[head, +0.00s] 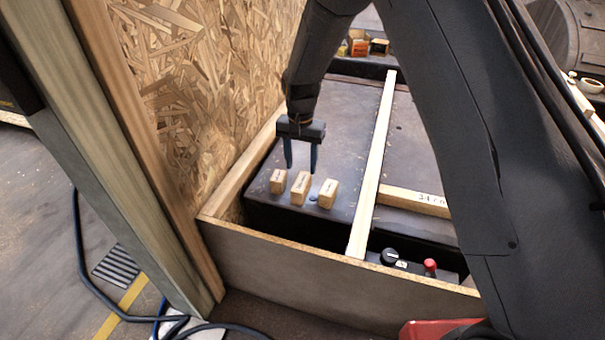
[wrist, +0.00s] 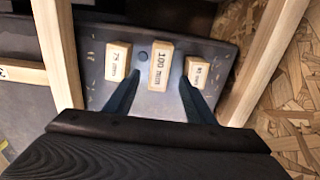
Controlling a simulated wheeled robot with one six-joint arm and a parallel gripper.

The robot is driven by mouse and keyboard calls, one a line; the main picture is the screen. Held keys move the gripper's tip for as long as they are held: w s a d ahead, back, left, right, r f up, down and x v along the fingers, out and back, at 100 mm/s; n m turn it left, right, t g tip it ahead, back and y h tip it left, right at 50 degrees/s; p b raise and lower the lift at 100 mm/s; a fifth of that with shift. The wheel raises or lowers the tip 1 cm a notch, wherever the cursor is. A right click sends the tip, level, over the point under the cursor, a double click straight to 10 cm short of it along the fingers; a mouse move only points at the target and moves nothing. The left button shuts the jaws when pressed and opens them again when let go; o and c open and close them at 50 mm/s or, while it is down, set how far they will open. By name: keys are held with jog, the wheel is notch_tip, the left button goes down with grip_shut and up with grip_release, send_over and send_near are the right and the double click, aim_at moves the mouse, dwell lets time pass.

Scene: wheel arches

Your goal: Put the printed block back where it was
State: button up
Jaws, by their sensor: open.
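Three small wooden blocks with print stand in a row on the dark surface. The middle block (head: 301,189) reads "100 mm" in the wrist view (wrist: 160,65). The block at the right in the head view (head: 327,194) seems to read "75 mm" in the wrist view (wrist: 118,62). The smallest block (head: 278,182) is at the other end, its print unclear in the wrist view (wrist: 196,72). My gripper (head: 301,168) is open and empty, pointing down at the middle block. Its fingertips (wrist: 159,82) appear on either side of that block, apart from it; their height is unclear.
A small dark blue spot (head: 313,198) lies between the middle and right blocks. A chipboard wall (head: 200,80) rises at the left, a wooden slat (head: 374,165) runs along the right. A front board (head: 320,275) edges the frame; a red knob (head: 430,267) sits behind it.

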jog(key=s+d+r+n, duration=0.3)
jog(key=s+r, duration=1.1)
jog(key=r, duration=0.4)
jog(key=s+d+r+n, duration=0.2)
jog(key=s+d, duration=0.1)
jog(key=s, duration=0.7)
jog(key=s+d+r+n, duration=0.2)
jog(key=s+d+r, duration=0.1)
jog(key=s, duration=0.7)
jog(key=shift+s+d+y, duration=0.3)
jog(key=shift+d, duration=0.35)
jog(key=shift+w, duration=0.1)
jog(key=d+r+m+p, duration=0.3)
jog(key=d+r+p, duration=0.9)
jog(key=p, duration=1)
notch_tip(320, 180, up, 3)
jog(key=shift+s+f+m+p, duration=0.1)
jog(key=shift+s+m+p, duration=0.2)
jog(key=shift+m+p, duration=0.1)
